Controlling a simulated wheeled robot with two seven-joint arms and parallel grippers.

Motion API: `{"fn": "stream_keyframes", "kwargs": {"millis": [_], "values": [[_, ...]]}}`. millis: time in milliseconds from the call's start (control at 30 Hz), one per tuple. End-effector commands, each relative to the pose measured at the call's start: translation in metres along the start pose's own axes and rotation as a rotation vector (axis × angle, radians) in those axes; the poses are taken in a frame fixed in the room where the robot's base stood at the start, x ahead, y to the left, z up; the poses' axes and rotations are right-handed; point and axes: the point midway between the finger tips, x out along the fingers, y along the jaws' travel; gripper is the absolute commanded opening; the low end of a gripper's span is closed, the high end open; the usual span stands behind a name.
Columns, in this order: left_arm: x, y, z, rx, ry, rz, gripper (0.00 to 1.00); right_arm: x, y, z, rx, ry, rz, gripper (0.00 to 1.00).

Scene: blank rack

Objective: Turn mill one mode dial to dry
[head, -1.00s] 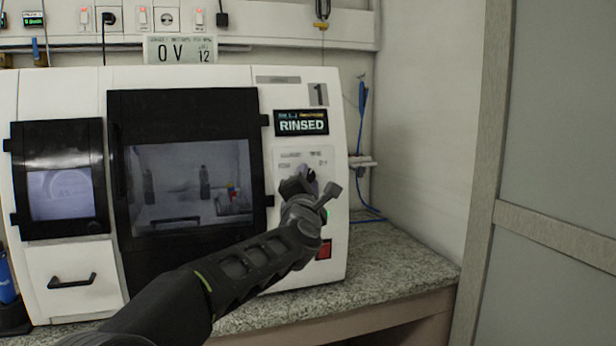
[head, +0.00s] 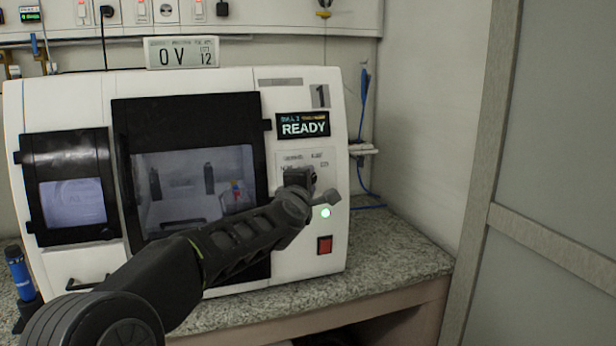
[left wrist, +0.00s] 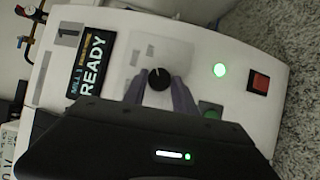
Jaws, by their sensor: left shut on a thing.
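Mill one is the white machine (head: 215,82) marked "1", with a dark window. Its display (head: 303,125) reads READY, and it also shows in the left wrist view (left wrist: 91,64). The mode dial (left wrist: 158,78) is a round black knob with a small white mark, on the panel beside the display. My left gripper (head: 303,182) is at the panel below the display. In the left wrist view its two grey fingers (left wrist: 160,92) are shut on the dial, one on each side. The labels around the dial are too small to read. My right gripper is not in view.
A lit green lamp (head: 325,212) and a red button (head: 324,245) sit on the panel below the dial. A green button (left wrist: 210,110) is close to my fingers. The granite counter (head: 395,245) is clear at the right. A blue cable (head: 362,100) hangs on the wall.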

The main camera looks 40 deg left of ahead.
Motion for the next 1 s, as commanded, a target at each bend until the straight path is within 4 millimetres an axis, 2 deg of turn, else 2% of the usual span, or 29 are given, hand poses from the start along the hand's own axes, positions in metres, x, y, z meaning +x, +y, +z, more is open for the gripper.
{"fn": "stream_keyframes", "kwargs": {"millis": [233,267,500,800,1000], "values": [[0.000,0.001,0.000,0.003,0.000,0.003,0.00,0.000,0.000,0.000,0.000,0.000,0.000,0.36],[0.000,0.001,0.000,0.003,0.001,0.003,0.35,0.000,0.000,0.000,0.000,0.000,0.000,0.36],[0.000,0.000,0.000,0.001,0.001,0.002,0.54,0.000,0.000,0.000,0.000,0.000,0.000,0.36],[-0.002,0.000,0.000,0.000,0.001,0.002,0.54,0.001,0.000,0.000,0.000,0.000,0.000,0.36],[-0.021,0.001,0.000,-0.001,0.001,0.004,0.54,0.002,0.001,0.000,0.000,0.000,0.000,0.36]]}}
